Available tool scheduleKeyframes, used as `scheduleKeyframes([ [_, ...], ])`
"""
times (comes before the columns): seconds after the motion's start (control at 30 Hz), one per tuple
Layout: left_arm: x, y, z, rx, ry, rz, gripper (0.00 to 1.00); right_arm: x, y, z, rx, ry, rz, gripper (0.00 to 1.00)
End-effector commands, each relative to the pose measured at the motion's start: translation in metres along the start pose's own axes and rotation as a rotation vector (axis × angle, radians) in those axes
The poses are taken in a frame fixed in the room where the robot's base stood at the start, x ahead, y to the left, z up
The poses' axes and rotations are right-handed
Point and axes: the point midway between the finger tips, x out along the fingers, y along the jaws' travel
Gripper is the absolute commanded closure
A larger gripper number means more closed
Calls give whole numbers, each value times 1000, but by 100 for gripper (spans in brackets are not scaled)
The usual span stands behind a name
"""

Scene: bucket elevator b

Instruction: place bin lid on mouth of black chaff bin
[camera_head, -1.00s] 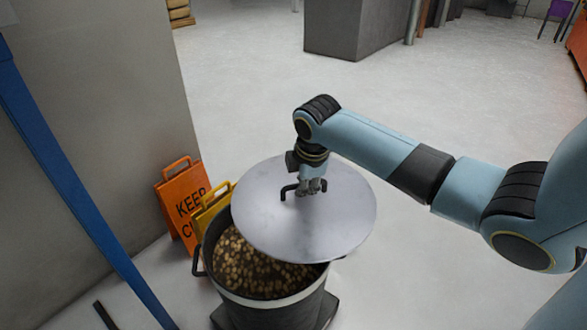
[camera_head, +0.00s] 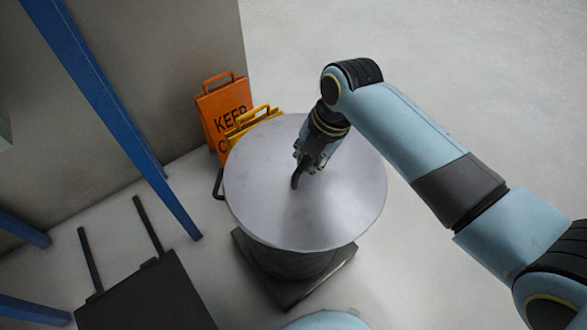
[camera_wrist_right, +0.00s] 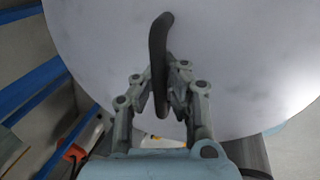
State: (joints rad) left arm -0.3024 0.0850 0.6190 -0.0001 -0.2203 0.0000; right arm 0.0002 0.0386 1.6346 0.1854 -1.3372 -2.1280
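The bin lid (camera_head: 330,210) is a round grey metal disc with a black bar handle (camera_wrist_right: 160,62). In the head view it lies over the mouth of the black chaff bin (camera_head: 290,262) and hides the bin's contents. Whether it rests on the rim or hovers just above cannot be told. My right gripper (camera_head: 303,165) is at the lid's middle, its fingers closed on both sides of the handle, as the right wrist view (camera_wrist_right: 166,90) also shows. My left gripper is not in view.
Orange (camera_head: 226,115) and yellow (camera_head: 250,122) folding signs stand behind the bin, by a grey wall. Blue posts (camera_head: 120,115) rise at the left. A dark flat cart or plate (camera_head: 145,295) lies at the lower left. The floor at the right is clear.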

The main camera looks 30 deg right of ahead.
Motion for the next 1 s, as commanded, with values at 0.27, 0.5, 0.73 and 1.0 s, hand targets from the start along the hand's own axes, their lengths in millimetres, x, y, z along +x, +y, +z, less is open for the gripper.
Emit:
scheduleKeyframes([
  [0.27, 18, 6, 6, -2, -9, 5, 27, 37, 30, 20, 1, 0, 0, 100],
  [0.5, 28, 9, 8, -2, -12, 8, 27, 59, 25, 20, 1, 2, -2, 100],
  [0.73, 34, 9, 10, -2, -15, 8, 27, 77, 21, 21, 1, -1, 1, 100],
  [1.0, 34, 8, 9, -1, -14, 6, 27, 78, 20, 21, 2, 0, 0, 97],
])
